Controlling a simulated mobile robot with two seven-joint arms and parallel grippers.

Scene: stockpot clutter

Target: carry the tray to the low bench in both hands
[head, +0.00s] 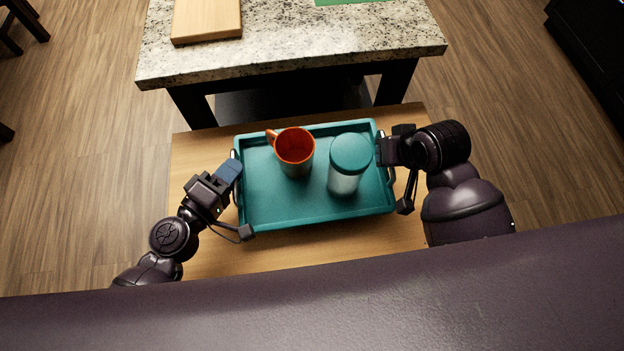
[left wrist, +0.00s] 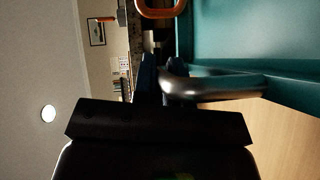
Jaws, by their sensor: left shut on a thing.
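The teal tray (head: 275,212) is over the low wooden bench (head: 200,255); I cannot tell whether it rests on it or hangs just above. An orange mug (head: 294,147) and a clear jar with a teal lid (head: 350,155) stand upright in the tray. My left gripper (head: 232,172) is shut on the tray's left metal handle. In the left wrist view, this handle (left wrist: 215,86) runs from the fingers along the teal tray wall (left wrist: 290,85). My right gripper (head: 384,150) is at the tray's right handle; its fingers are partly hidden and its grip is unclear.
A speckled stone counter (head: 300,40) on dark legs stands just beyond the bench, with a wooden board (head: 207,20) and a green item (head: 350,2) on it. A dark cabinet (head: 590,50) is at the far right. Wood floor is open on both sides.

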